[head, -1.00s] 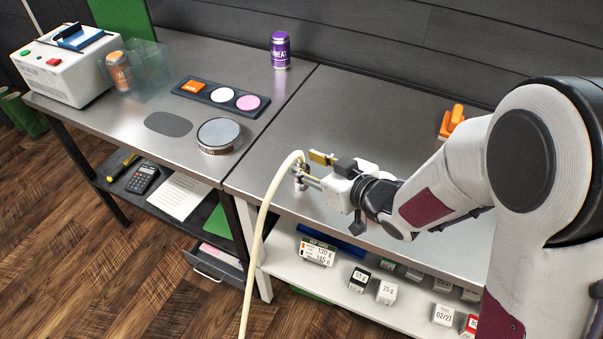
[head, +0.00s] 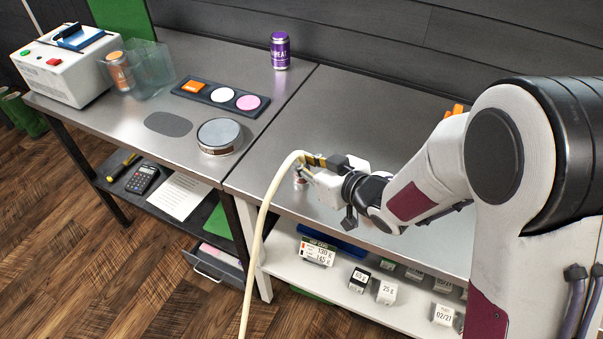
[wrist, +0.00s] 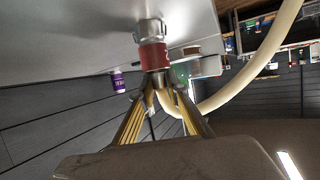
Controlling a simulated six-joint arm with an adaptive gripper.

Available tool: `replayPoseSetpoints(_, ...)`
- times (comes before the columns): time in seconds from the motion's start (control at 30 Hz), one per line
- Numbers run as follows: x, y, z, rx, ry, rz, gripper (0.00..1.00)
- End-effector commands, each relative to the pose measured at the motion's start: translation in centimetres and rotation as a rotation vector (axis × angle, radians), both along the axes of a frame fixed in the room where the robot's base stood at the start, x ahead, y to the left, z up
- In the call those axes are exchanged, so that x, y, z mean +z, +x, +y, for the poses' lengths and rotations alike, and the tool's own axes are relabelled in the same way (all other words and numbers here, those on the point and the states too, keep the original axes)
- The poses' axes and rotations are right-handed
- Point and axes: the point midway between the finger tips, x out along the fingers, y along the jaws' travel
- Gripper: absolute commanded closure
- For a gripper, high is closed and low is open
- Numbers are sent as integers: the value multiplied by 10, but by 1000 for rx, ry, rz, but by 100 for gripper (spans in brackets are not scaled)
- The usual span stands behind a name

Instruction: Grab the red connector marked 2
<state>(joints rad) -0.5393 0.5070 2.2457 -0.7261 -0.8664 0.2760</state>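The red connector (wrist: 153,56) sits under a metal collar (wrist: 150,29) in the wrist view. A pale mark shows at its right edge, too partial to read surely. A cream hose (wrist: 236,98) joins at its end and curves away to the right. My gripper (wrist: 158,84) has both brass-coloured fingers drawn together at the connector's hose end, and looks shut on it. In the head view, my gripper (head: 308,165) is at the front left of the right table, behind the hose (head: 262,215). A little red (head: 299,181) shows just below the fingers.
On the left table stand a round grey-topped tin (head: 218,135), a black strip with coloured pads (head: 222,96), a purple can (head: 280,50) and a white machine (head: 68,65). Several labelled boxes (head: 386,292) are on the lower shelf. The right table's middle (head: 345,110) is clear.

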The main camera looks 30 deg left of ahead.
Motion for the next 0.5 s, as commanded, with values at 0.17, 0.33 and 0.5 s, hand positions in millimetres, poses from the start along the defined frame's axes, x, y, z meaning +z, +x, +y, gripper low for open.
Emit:
replayPoseSetpoints(0.17,0,0,0,0,1,0,100)
replayPoseSetpoints(0.33,1,0,0,0,1,0,100)
replayPoseSetpoints(0.5,6,0,0,0,3,-1,100)
